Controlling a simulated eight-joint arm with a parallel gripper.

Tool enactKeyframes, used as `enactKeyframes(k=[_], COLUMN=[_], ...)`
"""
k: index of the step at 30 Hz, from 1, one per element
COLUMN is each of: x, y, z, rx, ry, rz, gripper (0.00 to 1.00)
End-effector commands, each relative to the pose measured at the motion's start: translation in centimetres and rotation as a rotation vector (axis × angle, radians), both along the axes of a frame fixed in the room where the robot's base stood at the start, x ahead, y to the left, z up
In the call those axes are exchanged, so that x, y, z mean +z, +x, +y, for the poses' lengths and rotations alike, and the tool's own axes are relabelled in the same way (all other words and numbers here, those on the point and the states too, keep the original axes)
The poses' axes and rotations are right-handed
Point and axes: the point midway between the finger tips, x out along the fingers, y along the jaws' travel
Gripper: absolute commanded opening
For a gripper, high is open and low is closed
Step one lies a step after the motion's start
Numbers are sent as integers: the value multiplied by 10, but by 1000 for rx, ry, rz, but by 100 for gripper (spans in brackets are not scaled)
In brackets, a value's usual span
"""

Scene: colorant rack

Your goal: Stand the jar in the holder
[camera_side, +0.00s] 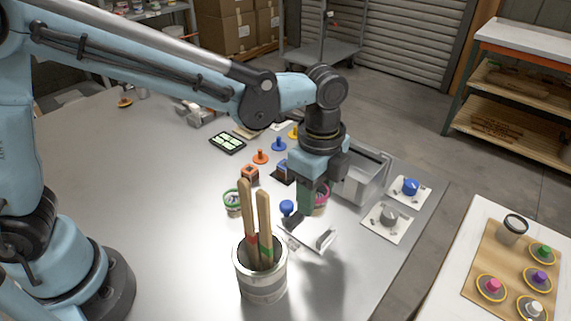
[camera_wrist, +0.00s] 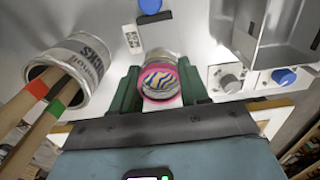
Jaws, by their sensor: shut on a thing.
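A small jar (camera_wrist: 160,80) with a pink rim and a blue-and-yellow striped end sits between the two green fingers of my gripper (camera_wrist: 158,92) in the wrist view. The fingers are shut on it. In the side view my gripper (camera_side: 313,195) points down over the table, and the pink edge of the jar (camera_side: 322,199) shows beside a finger. Most of the jar is hidden there. A pale angled metal bracket (camera_side: 322,240), which may be the holder, lies on the table just in front of my gripper. I cannot tell whether the jar touches the table.
A can (camera_side: 262,286) with wooden sticks stands to the front left. A metal bin (camera_side: 362,187) stands close on the right, with knob cards (camera_side: 385,222) beyond.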

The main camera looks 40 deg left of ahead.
Motion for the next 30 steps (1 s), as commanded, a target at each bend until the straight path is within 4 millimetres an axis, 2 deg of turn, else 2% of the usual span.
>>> enactKeyframes(k=[3,8,17,30], x=[-16,-26,-61,-67], y=[0,0,0,0], z=[0,0,1,1], rx=[1,2,3,2], ry=[0,0,0,0], rz=[0,0,0,0], gripper=[9,9,9,9])
